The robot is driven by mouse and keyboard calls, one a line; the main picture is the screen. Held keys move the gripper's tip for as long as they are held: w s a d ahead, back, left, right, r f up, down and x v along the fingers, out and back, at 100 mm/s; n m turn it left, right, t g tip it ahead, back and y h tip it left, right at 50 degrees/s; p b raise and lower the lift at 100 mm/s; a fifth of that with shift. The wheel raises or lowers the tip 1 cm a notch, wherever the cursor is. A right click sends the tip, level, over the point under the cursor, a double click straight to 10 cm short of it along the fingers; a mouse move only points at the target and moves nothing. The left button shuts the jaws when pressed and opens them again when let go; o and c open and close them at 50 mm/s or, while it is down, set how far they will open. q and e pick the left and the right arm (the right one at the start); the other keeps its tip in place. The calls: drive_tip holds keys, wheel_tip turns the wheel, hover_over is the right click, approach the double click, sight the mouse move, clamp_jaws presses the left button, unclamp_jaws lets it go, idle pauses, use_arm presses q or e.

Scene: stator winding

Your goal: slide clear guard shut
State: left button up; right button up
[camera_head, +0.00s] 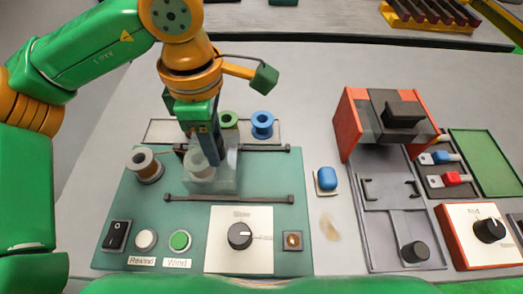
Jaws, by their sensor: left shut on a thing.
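The clear guard (226,172) is a see-through box on the green winding panel (130,210), between two dark rails (235,198). A pale round part (200,166) shows through it. My left gripper (211,158) points down at the guard's upper left part, with its fingers shut on it. The exact grip point is partly hidden by the fingers. My right gripper is not in view.
Behind the guard stand a green spool (228,119) and a blue spool (262,124). The panel front has a rocker switch (116,235), a green button (180,241) and a black knob (240,235). A red and black press (388,119) stands at right.

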use_arm(q)
drive_tip(key=shift+a+b, duration=0.3)
drive_tip(key=shift+a, duration=0.95)
drive_tip(key=o, duration=1)
drive_tip(key=shift+c, duration=0.2)
wheel_tip(320, 180, up, 6)
drive_tip(key=p, duration=0.5)
drive_tip(key=shift+r, duration=0.15)
